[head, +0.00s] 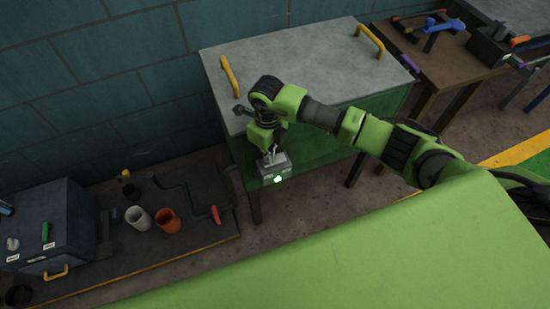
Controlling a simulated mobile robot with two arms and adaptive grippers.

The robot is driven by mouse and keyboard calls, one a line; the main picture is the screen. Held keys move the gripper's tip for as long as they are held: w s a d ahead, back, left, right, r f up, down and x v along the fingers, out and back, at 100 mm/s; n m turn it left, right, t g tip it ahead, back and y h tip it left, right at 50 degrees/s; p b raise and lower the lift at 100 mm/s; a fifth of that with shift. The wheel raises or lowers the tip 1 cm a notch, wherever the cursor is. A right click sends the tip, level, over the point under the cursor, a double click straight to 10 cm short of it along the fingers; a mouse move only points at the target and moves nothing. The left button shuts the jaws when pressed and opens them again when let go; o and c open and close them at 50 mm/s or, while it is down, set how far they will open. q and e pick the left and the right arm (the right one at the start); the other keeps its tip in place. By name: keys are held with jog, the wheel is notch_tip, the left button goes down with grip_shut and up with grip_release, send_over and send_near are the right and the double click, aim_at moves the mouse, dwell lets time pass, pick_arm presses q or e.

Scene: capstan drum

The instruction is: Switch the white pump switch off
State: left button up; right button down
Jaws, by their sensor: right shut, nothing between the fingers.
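My right gripper (268,148) is shut and empty, pointing down in front of the green bench. Its fingertips are right at a small pale grey box (273,169) with a lit green lamp (278,180). I cannot tell whether they touch it. The fingers hide part of the box's top. A small white knob (12,243) sits on the dark cabinet (60,225) at far left, beside a green handle (45,232). Which of these is the white pump switch is not clear, and no switch position can be read. My left gripper is not in view.
The green bench has a grey top (310,65) with yellow handles (370,41). A low dark platform (190,245) at left holds a white cup (138,218), an orange cup (168,221) and a red-handled crank (216,214). A brown tool table (440,60) stands at back right.

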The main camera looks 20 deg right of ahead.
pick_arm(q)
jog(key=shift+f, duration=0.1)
pick_arm(e)
jog(key=shift+f, duration=0.15)
jog(key=shift+r+p, duration=0.95)
jog(key=shift+r, duration=0.7)
notch_tip(320, 180, up, 2)
jog(key=shift+p, duration=0.95)
jog(key=shift+r+p, duration=0.65)
jog(key=shift+r, duration=0.3)
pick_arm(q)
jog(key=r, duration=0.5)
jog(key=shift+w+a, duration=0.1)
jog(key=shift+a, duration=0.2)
pick_arm(e)
jog(key=shift+f, duration=0.1)
